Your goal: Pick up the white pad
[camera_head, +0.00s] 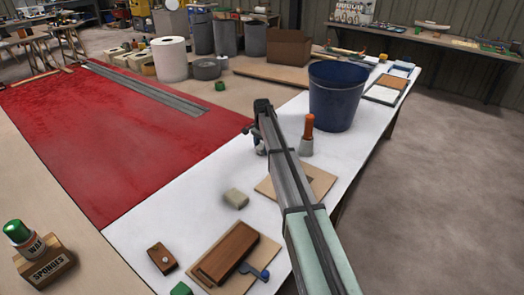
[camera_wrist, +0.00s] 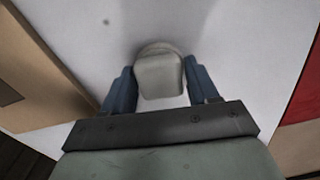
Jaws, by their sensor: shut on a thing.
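The white pad (camera_wrist: 160,76) is a pale, rounded block in the wrist view, between the two blue fingers of my gripper (camera_wrist: 161,92). The fingers are shut on its sides. In the head view my gripper (camera_head: 259,144) is over the white table, left of an orange-handled tool, and the held pad is mostly hidden there. Its height above the table is hard to tell. A separate pale block (camera_head: 235,198) lies on the table nearer the camera.
The orange-handled tool (camera_head: 307,135) and blue bucket (camera_head: 336,98) stand right of my gripper. A thin tan board (camera_head: 318,180) lies under my arm. A brown block (camera_head: 226,252) is at the front. A red panel (camera_head: 90,150) lies left.

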